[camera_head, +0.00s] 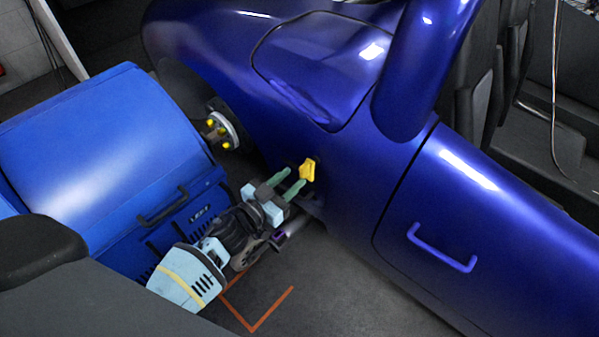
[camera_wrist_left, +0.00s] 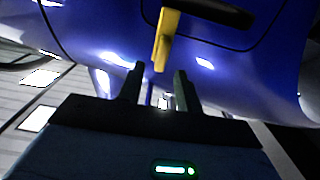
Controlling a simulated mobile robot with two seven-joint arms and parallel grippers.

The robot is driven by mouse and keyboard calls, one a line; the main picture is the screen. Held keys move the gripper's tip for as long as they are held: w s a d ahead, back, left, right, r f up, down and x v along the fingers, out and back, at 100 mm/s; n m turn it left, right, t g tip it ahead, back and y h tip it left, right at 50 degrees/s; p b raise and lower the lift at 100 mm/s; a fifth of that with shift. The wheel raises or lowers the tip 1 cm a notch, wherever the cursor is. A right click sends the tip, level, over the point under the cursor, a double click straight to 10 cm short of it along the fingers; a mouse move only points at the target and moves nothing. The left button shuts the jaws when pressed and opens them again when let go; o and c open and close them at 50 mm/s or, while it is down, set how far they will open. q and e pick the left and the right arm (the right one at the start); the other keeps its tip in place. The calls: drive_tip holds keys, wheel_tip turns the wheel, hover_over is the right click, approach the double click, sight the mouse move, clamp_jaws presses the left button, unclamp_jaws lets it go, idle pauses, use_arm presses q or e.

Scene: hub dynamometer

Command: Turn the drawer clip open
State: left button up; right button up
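The yellow drawer clip (camera_head: 307,170) sits on the side of the blue car body, in front of the door. It also shows in the left wrist view (camera_wrist_left: 165,38), standing out from the blue panel with its lower end near the fingertips. My left gripper (camera_head: 295,178) is open, its two green fingers pointing at the clip. In the left wrist view my left gripper (camera_wrist_left: 160,72) has a finger on each side of the clip's line, with visible gaps. I cannot tell whether the clip's end is between the tips. My right gripper is not in view.
The blue car body (camera_head: 350,200) fills the right side, with a door handle (camera_head: 442,248) low on the door. A wheel hub (camera_head: 222,130) with yellow nuts is left of the clip. A blue dynamometer cabinet (camera_head: 105,150) stands at left. Floor is clear near the orange marking (camera_head: 252,328).

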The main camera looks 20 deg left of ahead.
sight(300, 171)
use_arm(q)
drive_tip(key=shift+x, duration=1.9)
clamp_jaws()
